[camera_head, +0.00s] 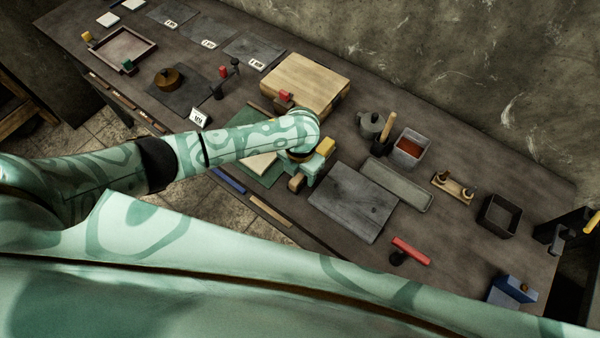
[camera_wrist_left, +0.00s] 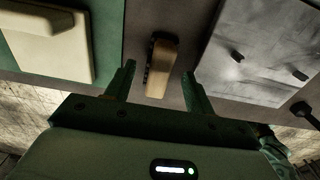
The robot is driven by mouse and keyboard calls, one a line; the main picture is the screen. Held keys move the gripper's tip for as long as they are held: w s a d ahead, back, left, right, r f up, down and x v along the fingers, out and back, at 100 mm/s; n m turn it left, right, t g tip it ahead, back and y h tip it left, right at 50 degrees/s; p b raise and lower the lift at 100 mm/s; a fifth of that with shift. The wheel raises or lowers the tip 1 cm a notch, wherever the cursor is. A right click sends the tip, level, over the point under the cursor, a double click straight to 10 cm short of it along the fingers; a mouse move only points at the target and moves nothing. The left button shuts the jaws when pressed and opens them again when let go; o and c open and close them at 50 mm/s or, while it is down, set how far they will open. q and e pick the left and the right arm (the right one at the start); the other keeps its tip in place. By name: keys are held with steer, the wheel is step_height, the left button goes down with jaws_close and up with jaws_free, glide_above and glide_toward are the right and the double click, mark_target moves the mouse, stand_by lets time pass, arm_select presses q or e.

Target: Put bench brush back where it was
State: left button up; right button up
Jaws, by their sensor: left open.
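The bench brush appears to be the small wooden block with a darker, bristle-like side, lying on the bench; it shows in the head view (camera_head: 296,183) and in the left wrist view (camera_wrist_left: 161,67). It lies between a green mat (camera_head: 235,142) and a grey slab (camera_head: 354,201). My left gripper (camera_head: 304,178) is open, right by the brush. In the left wrist view its two fingers (camera_wrist_left: 158,72) stand on either side of the brush, with gaps visible on both sides. The arm hides part of the mat. My right gripper is not in view.
A pale block (camera_wrist_left: 45,40) sits on the green mat. A wooden board (camera_head: 305,82) lies behind my left arm. A grey tray (camera_head: 396,186), a bin with red contents (camera_head: 409,149) and a red bar (camera_head: 411,250) lie to the right.

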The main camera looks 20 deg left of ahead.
mark_target(300, 174)
arm_select(q)
step_height(300, 174, up, 10)
steer(key=p, duration=0.2)
steer(key=shift+f, duration=0.25)
